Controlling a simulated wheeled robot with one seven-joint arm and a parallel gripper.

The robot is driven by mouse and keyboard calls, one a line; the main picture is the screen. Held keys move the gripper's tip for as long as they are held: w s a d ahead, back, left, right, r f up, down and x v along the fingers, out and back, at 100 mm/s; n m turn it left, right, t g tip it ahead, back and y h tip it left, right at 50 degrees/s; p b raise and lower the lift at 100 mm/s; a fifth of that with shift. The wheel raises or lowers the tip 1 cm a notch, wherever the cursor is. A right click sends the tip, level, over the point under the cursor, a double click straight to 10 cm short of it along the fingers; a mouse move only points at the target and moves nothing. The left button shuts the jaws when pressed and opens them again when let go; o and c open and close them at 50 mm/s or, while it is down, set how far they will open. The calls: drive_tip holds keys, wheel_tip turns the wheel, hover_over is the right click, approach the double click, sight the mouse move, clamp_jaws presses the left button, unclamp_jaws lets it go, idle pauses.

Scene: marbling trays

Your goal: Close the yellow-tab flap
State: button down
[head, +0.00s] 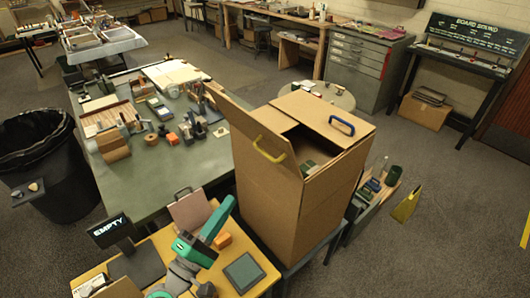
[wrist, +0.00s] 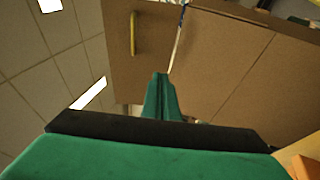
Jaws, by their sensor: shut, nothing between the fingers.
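A tall cardboard box (head: 268,205) stands right of centre in the head view. Its yellow-tab flap (head: 232,114) is open, tilted up and outward on the left side, with the yellow tab (head: 269,150) near its right end. The flap also shows in the wrist view (wrist: 155,60), with the yellow tab (wrist: 132,33) at upper left. The blue-tab flap (head: 325,118) lies across part of the box top, beside a dark opening. My gripper (head: 230,202) is shut and empty, low in front of the box's left side; its green fingers (wrist: 160,92) point toward the cardboard in the wrist view.
A yellow-topped table (head: 258,262) with a dark tablet, clipboard and "EMPTY" sign (head: 109,228) lies around my arm. A green workbench (head: 165,182) with tools stands behind. A black bin (head: 62,185) is at left.

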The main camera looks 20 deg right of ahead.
sight(276, 142)
wheel_tip(276, 142, up, 9)
drive_tip(key=s+m+g+h, duration=0.3)
drive_tip(key=m+g+h, duration=0.1)
drive_tip(key=m+g, duration=0.1)
drive_tip(key=x, duration=1.3)
drive_tip(key=shift+w+a, duration=0.1)
drive_tip(key=shift+w+r, duration=0.1)
